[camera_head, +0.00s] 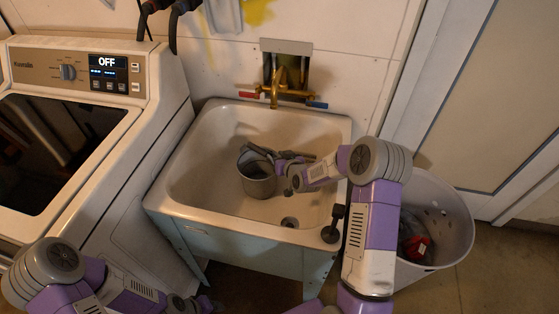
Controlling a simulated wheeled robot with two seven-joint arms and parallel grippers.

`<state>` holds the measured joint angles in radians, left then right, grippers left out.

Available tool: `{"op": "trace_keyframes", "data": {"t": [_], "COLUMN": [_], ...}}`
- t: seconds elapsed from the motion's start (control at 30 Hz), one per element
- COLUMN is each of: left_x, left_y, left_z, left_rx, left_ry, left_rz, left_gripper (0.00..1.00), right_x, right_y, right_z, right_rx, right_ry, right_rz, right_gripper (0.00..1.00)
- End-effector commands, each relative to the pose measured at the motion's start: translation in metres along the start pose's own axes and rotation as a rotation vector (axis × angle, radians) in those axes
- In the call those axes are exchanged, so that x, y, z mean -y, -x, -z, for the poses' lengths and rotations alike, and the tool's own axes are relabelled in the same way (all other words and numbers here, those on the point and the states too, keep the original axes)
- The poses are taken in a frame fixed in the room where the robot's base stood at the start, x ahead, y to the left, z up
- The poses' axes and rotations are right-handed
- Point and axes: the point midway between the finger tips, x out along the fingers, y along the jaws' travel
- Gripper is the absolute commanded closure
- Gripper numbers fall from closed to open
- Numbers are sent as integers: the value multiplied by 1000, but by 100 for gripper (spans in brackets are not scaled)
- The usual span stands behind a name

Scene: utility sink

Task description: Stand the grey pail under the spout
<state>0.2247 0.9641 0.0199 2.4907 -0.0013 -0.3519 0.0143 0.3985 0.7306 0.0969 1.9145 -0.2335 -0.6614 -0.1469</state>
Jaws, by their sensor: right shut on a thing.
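The grey pail (257,184) is inside the sink basin, upright or nearly so. The fingertips are small and partly hidden by the wrist. Whether the pail touches the basin floor is hard to tell. My left gripper (197,304) is low at the bottom edge, outside the sink, and its jaws are unclear.
Red and blue tap handles flank the spout. A washing machine (150,140) stands left. A white bin (452,225) stands right. The basin's left side is clear.

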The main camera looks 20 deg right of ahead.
Motion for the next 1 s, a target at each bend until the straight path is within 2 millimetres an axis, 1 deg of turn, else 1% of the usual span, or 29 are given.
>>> {"op": "trace_keyframes", "data": {"t": [0.03, 0.27, 0.4, 0.43, 0.5, 0.6, 0.9, 1.0], "left_x": [1, 1, 1, 1, 1, 1, 1, 0], "left_y": [-4, -2, -3, -3, -3, -3, -3, -1], "left_z": [0, 0, 0, 0, 0, 0, 0, 0], "left_rx": [0, 0, 0, 0, 0, 0, 0, 0], "left_ry": [0, 0, 0, 0, 0, 0, 0, 0], "left_rz": [0, 0, 0, 0, 0, 0, 0, 0], "left_gripper": [57, 57, 57, 57, 57, 57, 57, 57], "right_x": [-1, -1, -2, -2, -2, -2, -2, -2], "right_y": [-3, -3, -4, -4, -4, -4, -4, 2], "right_z": [-6, -5, -8, -9, -9, -9, -7, -4], "right_rx": [-2, -4, -2, -1, -1, -1, -2, -1], "right_ry": [-1, 0, 0, 1, 1, 1, 1, 1], "right_rz": [0, 0, 1, 1, 0, 0, 0, -1], "right_gripper": [100, 100, 100, 87, 76, 62, 62, 62]}}
